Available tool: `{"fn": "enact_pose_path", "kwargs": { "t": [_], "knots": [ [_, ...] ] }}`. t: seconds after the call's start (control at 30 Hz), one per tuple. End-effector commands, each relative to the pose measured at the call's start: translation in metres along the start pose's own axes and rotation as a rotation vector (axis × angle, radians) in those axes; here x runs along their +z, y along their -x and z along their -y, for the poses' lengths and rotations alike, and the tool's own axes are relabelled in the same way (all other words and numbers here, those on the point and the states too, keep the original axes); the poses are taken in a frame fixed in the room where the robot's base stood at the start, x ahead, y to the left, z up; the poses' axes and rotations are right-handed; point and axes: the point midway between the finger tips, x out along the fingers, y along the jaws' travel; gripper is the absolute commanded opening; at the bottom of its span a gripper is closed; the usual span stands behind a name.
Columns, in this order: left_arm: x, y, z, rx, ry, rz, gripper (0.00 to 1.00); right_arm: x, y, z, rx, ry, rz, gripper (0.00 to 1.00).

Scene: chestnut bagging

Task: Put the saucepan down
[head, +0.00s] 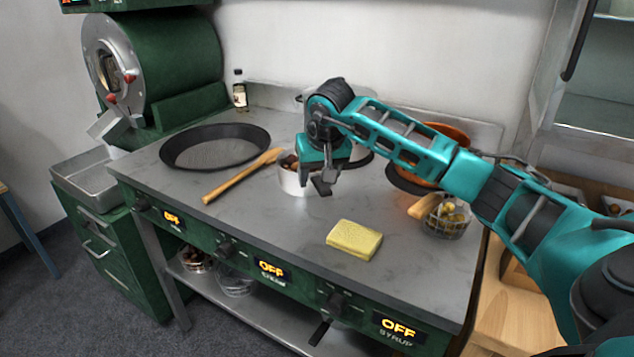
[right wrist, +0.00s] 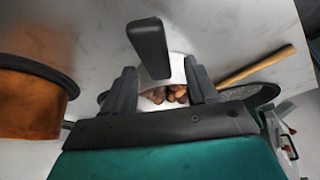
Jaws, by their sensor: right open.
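The small white saucepan (head: 291,184) stands on the grey counter and holds brown chestnuts. My right gripper (head: 325,183) is at its right side and hides part of it. In the right wrist view, the saucepan (right wrist: 177,68) shows beyond the open fingers (right wrist: 163,90), with the chestnuts (right wrist: 165,95) seen between them. Its dark handle (right wrist: 150,48) reaches up in front of the pan, near the gap between the fingers. I cannot tell whether the fingers touch the handle. My left gripper is not in view.
A wide black pan (head: 216,150) and a wooden-handled tool (head: 238,178) lie to the left. A yellow sponge (head: 354,239) lies in front. An orange pan (head: 447,131) and a wire basket (head: 447,219) are at the right. The front-middle counter (head: 275,222) is clear.

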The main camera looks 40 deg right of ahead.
Motion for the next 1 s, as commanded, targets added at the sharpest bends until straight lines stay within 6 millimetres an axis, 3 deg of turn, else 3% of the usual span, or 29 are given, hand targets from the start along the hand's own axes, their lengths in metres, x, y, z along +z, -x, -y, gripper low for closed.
{"fn": "enact_pose_path", "kwargs": {
  "t": [0.2,0.4,1.0],
  "knots": [
    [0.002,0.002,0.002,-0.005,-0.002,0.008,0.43,-0.002,0.049,0.0,-0.001,0.001,-0.005,0.58],
    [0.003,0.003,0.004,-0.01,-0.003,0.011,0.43,-0.001,0.075,0.0,0.0,0.0,-0.003,0.58],
    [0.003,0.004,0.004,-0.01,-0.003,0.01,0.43,0.0,0.081,0.0,0.0,0.0,0.0,0.58]
  ]
}}
